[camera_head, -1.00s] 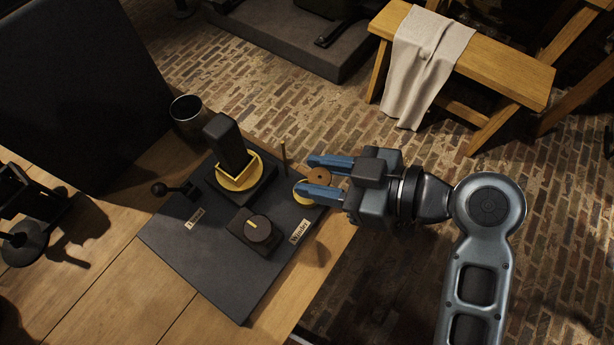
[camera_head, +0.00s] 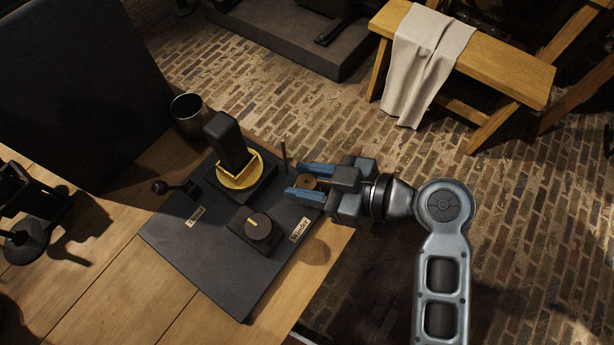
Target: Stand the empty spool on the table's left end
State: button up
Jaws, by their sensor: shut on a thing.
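The spool (camera_head: 306,182) shows as a small brown round top with a dark centre between the blue fingers. My gripper (camera_head: 303,181) reaches in from the right and is shut on the spool, above the right corner of the dark mat. The fingers hide the spool's lower part, so I cannot tell whether it touches the mat. The wooden table (camera_head: 110,268) runs to the lower left of the picture, with bare wood in front of the mat.
The dark mat (camera_head: 190,252) holds a block on a yellow disc (camera_head: 240,174), a knob box (camera_head: 256,230), a small lever (camera_head: 172,188) and a thin post (camera_head: 284,158). A metal cup (camera_head: 188,112) stands behind. A black stand (camera_head: 30,220) is at far left.

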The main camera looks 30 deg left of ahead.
jog(key=o, duration=1)
jog(key=shift+r+p, duration=0.1)
jog(key=shift+p, duration=0.35)
